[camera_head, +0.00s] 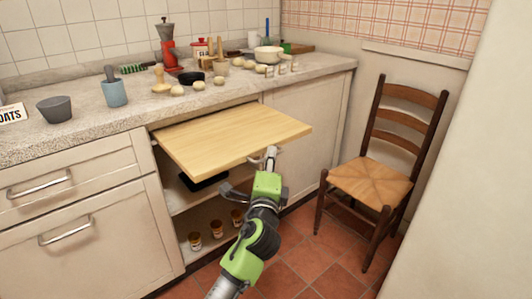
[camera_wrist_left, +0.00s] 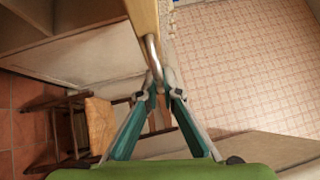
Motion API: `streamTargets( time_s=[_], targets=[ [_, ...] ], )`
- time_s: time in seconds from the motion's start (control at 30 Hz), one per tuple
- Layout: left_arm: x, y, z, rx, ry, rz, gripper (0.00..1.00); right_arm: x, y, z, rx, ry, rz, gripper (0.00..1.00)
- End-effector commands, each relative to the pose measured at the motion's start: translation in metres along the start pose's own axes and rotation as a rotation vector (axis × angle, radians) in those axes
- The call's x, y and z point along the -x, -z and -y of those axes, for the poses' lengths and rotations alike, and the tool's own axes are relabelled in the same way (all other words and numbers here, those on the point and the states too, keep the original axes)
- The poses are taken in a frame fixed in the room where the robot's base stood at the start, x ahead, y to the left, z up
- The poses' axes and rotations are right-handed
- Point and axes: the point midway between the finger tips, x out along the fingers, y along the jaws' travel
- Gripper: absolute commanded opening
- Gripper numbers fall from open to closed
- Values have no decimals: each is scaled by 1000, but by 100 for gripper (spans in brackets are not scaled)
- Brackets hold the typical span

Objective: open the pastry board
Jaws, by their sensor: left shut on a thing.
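The pastry board (camera_head: 232,137) is a light wooden slab that sticks out well beyond the counter front, below the worktop. Its metal handle (camera_wrist_left: 152,52) is on the board's front edge (camera_wrist_left: 143,20). My left gripper (camera_head: 269,160) is at the board's front edge, near its right corner. In the left wrist view, the two fingers (camera_wrist_left: 158,92) are closed together on the handle. The fingertips partly hide the handle's end. My right gripper is not in either view.
The worktop (camera_head: 60,137) holds a grey bowl (camera_head: 55,108), a blue cup (camera_head: 115,92), a red grinder (camera_head: 169,55) and dough balls. Below the board is an open shelf with jars (camera_head: 195,241). A wooden chair (camera_head: 372,182) stands right. Tiled floor (camera_head: 310,258) is clear between.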

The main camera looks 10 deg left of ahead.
Motion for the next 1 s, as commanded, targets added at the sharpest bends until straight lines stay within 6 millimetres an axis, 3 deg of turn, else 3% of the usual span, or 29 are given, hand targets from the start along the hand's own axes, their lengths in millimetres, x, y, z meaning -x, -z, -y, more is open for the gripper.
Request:
streamTargets(
  time_s=[0.27,0.3,0.37,0.73,0.87,1.0],
  targets=[
    [0,0,-1,-1,-2,1,0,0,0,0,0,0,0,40],
    [0,0,-1,-1,-2,1,11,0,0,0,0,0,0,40],
    [0,0,-1,0,-2,1,23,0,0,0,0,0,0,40],
    [2,0,-1,0,-1,0,23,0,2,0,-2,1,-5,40],
    [15,0,-2,0,-1,-1,23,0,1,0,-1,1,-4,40],
    [44,0,-2,2,-3,-1,23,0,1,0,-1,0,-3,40]
  ],
)
